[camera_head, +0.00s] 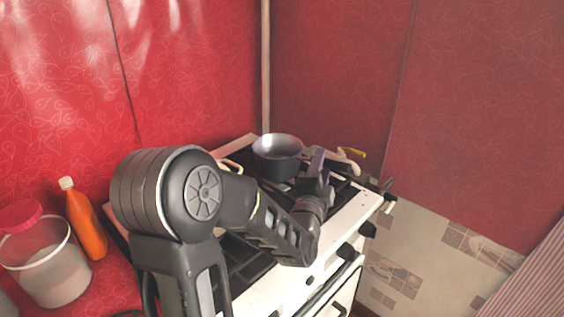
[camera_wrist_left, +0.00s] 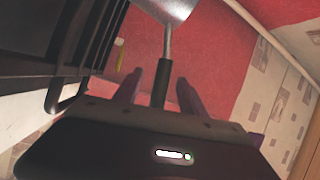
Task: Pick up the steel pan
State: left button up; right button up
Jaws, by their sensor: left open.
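The steel pan (camera_head: 277,157), round and dark outside with a grey inside, stands on the stove at the back. In the left wrist view its bright body (camera_wrist_left: 172,8) is partly cut off at the top, and its handle, thin steel and then a black grip, points toward me. My left gripper (camera_head: 318,163) is beside the pan on its right in the head view. In the left wrist view the open gripper (camera_wrist_left: 159,84) has its purple fingers on either side of the black grip. Whether either finger touches it I cannot tell. My right gripper is not in view.
The white stove (camera_head: 346,222) with black grates stands in a corner between red walls. A yellow-tipped item (camera_head: 352,152) lies behind the gripper. An orange bottle (camera_head: 86,220) and a clear bucket (camera_head: 50,270) with a pink lid stand on the red counter at left.

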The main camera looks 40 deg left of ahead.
pick_arm(q)
jog(key=x, duration=0.4)
jog(key=shift+w+a+r+p, duration=0.15)
jog(key=shift+w+p, duration=0.2)
jog(key=shift+c, duration=0.2)
grip_shut()
dwell(0.4)
dwell(0.8)
jog(key=shift+r, duration=0.15)
